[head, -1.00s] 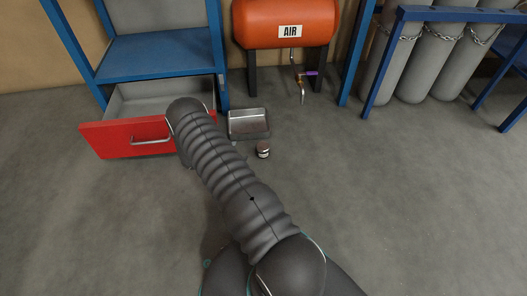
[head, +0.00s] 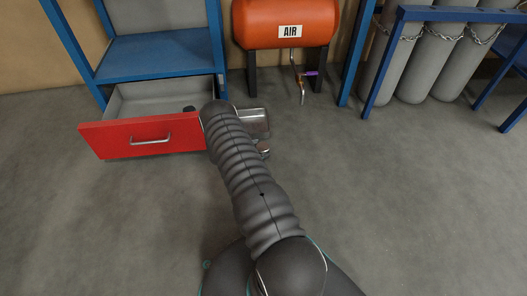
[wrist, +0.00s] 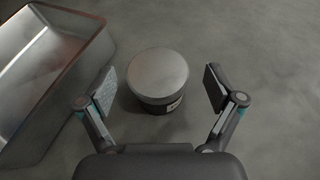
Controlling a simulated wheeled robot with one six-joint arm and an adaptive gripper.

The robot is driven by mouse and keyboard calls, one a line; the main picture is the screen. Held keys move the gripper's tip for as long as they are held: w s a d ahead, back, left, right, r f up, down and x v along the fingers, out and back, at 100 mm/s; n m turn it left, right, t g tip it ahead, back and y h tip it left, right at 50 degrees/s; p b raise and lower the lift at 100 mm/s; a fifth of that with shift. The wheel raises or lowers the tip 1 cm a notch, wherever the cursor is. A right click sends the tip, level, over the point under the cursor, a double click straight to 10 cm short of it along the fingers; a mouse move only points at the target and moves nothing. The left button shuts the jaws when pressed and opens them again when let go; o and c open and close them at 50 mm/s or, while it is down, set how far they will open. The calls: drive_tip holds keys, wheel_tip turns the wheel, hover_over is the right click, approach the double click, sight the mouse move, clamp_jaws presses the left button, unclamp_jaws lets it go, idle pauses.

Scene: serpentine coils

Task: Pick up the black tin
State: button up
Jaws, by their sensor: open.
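The tin (wrist: 158,80) stands upright on the floor, with a plain grey metal lid, a dark side and a pale label on it. In the wrist view my gripper (wrist: 159,88) is open, with one finger to the left of the tin and one to the right. There is a gap on both sides, wider on the right. In the head view the tin (head: 263,149) is partly covered by my arm, and my gripper is hidden behind the arm.
A metal tray (wrist: 97,48) lies close to the left finger; it also shows in the head view (head: 256,117). A red-fronted drawer (head: 112,138) stands open at left, with a small unclear dark shape inside. An orange air tank (head: 286,18) is behind. Floor at right is clear.

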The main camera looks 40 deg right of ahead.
drive_tip(key=shift+x, duration=0.85)
drive_tip(key=shift+r, duration=0.1)
drive_tip(key=c, duration=1.4)
